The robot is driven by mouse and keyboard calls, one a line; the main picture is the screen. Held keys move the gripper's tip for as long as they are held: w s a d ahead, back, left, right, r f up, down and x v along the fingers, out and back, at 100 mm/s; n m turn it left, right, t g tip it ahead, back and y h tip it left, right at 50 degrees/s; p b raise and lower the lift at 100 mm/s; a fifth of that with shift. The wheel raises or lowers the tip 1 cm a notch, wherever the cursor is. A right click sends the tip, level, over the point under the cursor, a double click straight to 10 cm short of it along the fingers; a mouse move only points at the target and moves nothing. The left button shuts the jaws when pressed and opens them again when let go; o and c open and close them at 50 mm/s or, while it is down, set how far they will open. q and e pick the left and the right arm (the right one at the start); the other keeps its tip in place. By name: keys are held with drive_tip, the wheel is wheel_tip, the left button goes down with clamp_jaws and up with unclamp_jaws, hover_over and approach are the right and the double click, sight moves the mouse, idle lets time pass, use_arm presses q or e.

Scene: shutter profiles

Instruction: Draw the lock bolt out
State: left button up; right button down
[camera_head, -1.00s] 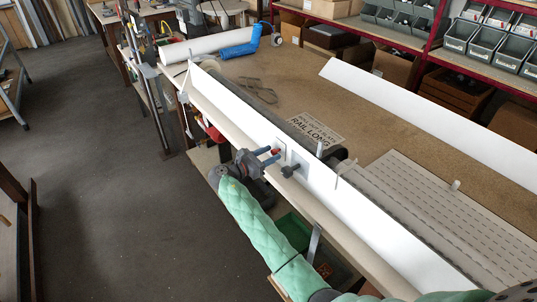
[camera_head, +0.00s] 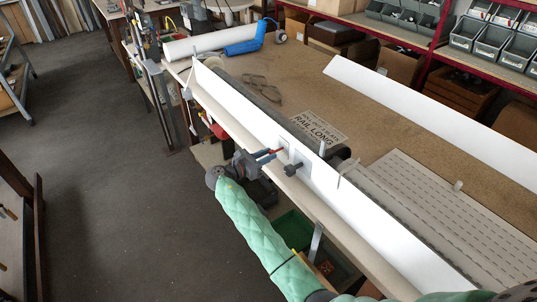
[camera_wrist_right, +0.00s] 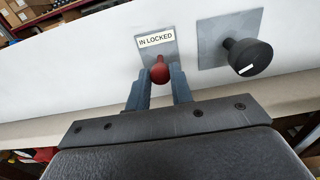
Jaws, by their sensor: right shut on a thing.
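The lock bolt has a red knob (camera_wrist_right: 160,70) in front of a small grey plate (camera_wrist_right: 155,42) marked "IN LOCKED" on the white rail (camera_head: 235,106). In the head view the red part (camera_head: 281,151) shows as a thin piece between the plate and my fingertips. My right gripper (camera_head: 268,156) is shut on the red knob; its fingers flank the knob in the wrist view (camera_wrist_right: 159,84). A black knob (camera_wrist_right: 248,57) on a second grey plate sits just to the right, apart from the fingers. My left gripper is not in view.
The long white rail stands along the front edge of the brown bench (camera_head: 300,85). A perforated plate (camera_head: 440,200) lies behind it at right. Another white profile (camera_head: 430,105) lies further back. A green bin (camera_head: 293,229) sits below the bench.

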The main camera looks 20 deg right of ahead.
drive_tip(key=shift+a, duration=0.1)
drive_tip(key=c, duration=1.4)
unclamp_jaws()
drive_tip(key=shift+a, duration=0.1)
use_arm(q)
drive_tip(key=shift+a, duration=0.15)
use_arm(e)
drive_tip(key=shift+o, duration=0.8)
use_arm(q)
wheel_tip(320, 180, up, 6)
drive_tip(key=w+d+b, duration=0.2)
drive_tip(key=b, duration=0.1)
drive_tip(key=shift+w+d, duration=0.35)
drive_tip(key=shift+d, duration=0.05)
use_arm(e)
drive_tip(key=v, duration=0.8)
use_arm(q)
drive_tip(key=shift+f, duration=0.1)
